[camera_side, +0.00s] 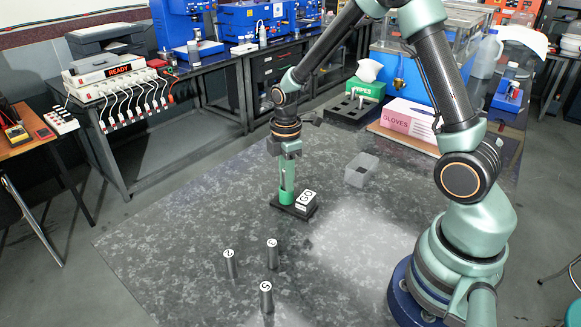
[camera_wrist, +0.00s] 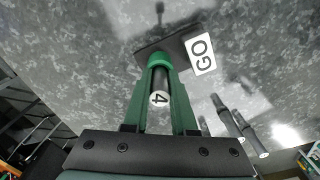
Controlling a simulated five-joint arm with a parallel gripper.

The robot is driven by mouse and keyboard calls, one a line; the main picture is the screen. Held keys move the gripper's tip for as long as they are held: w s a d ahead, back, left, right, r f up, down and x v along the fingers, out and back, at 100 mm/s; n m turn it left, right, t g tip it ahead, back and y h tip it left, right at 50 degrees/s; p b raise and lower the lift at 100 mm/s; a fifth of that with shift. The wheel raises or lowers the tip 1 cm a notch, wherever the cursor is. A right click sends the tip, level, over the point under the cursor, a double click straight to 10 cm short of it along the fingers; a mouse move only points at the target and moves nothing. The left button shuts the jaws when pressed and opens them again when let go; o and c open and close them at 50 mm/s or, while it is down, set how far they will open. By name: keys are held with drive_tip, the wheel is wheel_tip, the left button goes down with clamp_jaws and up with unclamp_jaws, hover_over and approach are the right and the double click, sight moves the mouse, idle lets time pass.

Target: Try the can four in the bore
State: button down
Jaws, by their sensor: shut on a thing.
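My gripper (camera_side: 287,186), also in the wrist view (camera_wrist: 159,70), points straight down with its green fingers shut on can four (camera_wrist: 158,98), a dark cylinder with a white "4" on its end cap. The can stands upright between the fingers, its lower end at the green ring of the bore (camera_wrist: 159,58). The fingers hide most of the can in the side view. How deep it sits in the bore I cannot tell. The bore (camera_side: 285,199) stands on a dark base plate (camera_side: 300,211), beside a white block marked "GO" (camera_side: 306,199).
Three dark cans with white numbered caps stand upright at the front: one left (camera_side: 230,263), one marked 2 (camera_side: 272,254), one marked 5 (camera_side: 266,297). A grey open bin (camera_side: 361,170) stands behind and right of the bore. A black holed block (camera_side: 347,109) is farther back.

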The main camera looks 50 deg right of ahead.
drive_tip(key=c, duration=0.6)
unclamp_jaws()
drive_tip(key=shift+c, duration=0.2)
wheel_tip(320, 180, up, 12)
drive_tip(key=shift+r, duration=0.1)
drive_tip(key=s+a+r+m+t, duration=0.2)
drive_tip(key=s+r+m, duration=0.1)
drive_tip(key=s+m, duration=0.2)
drive_tip(key=s+a+r+m+t, duration=0.2)
drive_tip(key=s+r+m+t, duration=0.1)
drive_tip(key=s+m, duration=0.3)
drive_tip(key=shift+a+r+m+t, duration=0.3)
drive_tip(key=shift+r+m, duration=0.45)
drive_tip(key=shift+m, duration=0.35)
